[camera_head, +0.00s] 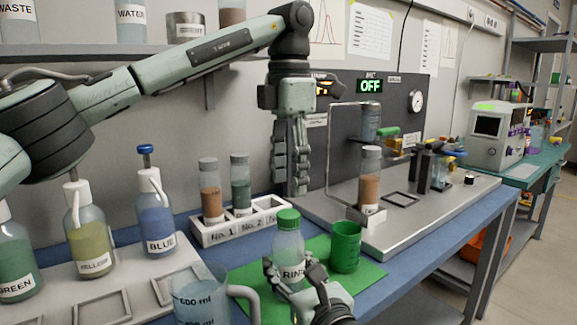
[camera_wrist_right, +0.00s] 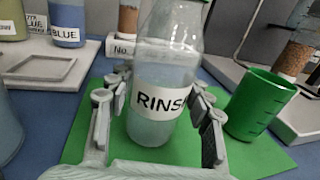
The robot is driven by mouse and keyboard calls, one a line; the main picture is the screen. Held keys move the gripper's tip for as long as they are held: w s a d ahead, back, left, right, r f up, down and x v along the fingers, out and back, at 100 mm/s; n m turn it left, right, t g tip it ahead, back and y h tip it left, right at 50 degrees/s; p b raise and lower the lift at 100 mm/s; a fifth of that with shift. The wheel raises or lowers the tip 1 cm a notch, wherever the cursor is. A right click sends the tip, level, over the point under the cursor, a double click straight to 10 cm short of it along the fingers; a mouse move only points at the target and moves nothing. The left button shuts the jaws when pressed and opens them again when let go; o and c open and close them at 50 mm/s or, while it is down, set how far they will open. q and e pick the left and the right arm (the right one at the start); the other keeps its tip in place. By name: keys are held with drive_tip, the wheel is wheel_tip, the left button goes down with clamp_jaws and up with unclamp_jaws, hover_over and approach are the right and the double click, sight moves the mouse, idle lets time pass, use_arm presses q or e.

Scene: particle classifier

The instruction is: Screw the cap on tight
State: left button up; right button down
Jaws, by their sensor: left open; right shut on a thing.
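A clear bottle labelled RINSE (camera_head: 288,250) stands upright on a green mat (camera_head: 369,275) and carries a green cap (camera_head: 288,219). My right gripper (camera_head: 296,277) is shut on the bottle around its lower body, with a finger on each side of the label. The bottle (camera_wrist_right: 165,95) also fills the middle of the right wrist view, where only the lower edge of the cap shows. My left gripper (camera_head: 290,190) is open and empty, pointing down above and behind the cap, apart from it. I cannot tell how tight the cap sits.
A green cup (camera_head: 345,247) stands just right of the bottle. A beaker (camera_head: 200,296) is at the front left. A white rack (camera_head: 236,230) with vials is behind. Bottles labelled YELLOW (camera_head: 90,240) and BLUE (camera_head: 156,225) stand left. A metal apparatus (camera_head: 440,203) stands right.

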sight(288, 213)
use_arm(q)
drive_tip(key=n, duration=0.2)
drive_tip(key=r+n, duration=0.1)
drive_tip(key=n, duration=0.1)
drive_tip(key=r+n, duration=0.1)
drive_tip(key=n, duration=0.1)
drive_tip(key=shift+n, duration=0.3)
drive_tip(key=shift+f, duration=0.1)
drive_tip(key=shift+f, duration=4)
clamp_jaws()
drive_tip(key=shift+o, duration=0.5)
unclamp_jaws()
